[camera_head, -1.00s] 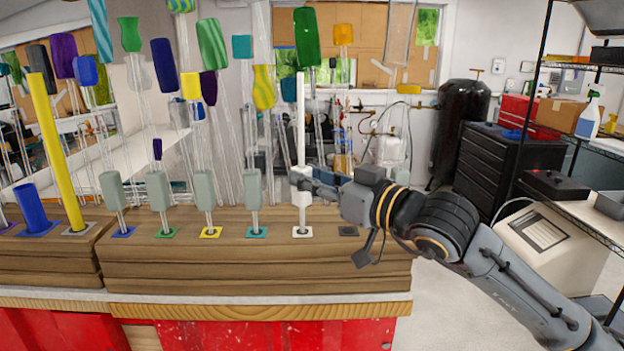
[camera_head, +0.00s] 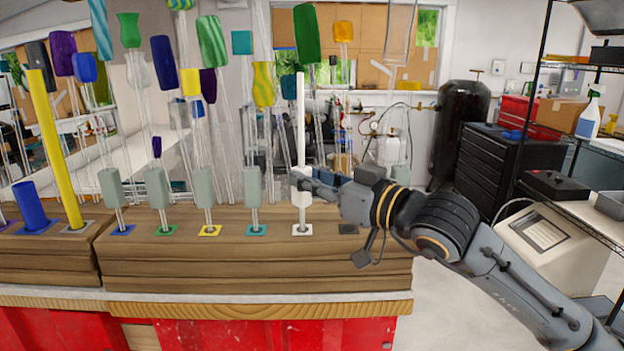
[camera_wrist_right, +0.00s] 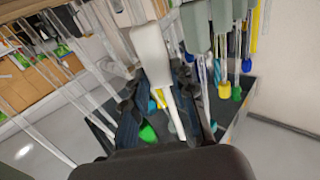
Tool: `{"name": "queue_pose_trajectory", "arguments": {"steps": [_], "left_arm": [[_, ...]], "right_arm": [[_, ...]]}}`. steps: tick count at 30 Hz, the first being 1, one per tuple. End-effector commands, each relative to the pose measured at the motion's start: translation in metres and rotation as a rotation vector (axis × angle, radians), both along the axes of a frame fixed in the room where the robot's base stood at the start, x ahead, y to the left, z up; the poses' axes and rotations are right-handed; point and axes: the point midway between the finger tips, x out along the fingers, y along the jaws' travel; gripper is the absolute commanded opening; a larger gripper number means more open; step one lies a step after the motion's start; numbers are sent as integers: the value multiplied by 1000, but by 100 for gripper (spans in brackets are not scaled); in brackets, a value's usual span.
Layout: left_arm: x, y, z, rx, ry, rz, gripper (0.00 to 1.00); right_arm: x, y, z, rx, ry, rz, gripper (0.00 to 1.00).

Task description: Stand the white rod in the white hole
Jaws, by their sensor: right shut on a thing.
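The white rod (camera_head: 300,120) stands upright above the white-edged hole (camera_head: 302,230) in the wooden block. Its lower end meets the white square in the head view; I cannot tell how deep it sits. My right gripper (camera_head: 303,184) comes in from the right and is shut on the rod's lower part. In the right wrist view the white rod (camera_wrist_right: 152,58) runs between the dark fingers of the gripper (camera_wrist_right: 163,110). My left gripper is not in view.
Several grey-handled glass rods (camera_head: 253,180) stand in coloured holes left of the white one. A yellow rod (camera_head: 54,145) and blue cylinder (camera_head: 29,203) stand farther left. An empty dark square (camera_head: 348,229) lies to the right. Tall coloured glass rods rise behind.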

Motion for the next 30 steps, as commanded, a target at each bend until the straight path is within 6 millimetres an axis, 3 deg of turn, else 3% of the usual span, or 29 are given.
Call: {"name": "queue_pose_trajectory", "arguments": {"steps": [3, 4, 8, 20, 30], "left_arm": [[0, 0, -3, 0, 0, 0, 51], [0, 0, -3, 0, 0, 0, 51], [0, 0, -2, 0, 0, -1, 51], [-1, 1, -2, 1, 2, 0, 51], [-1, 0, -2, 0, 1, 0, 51]], "right_arm": [[0, 0, -2, 1, -1, 0, 0], [0, 0, -1, 0, 0, 0, 28], [0, 0, -1, 0, 0, 0, 52], [-4, -5, -1, 0, 0, -1, 52], [-48, -51, -2, -4, 0, -4, 52]]}}
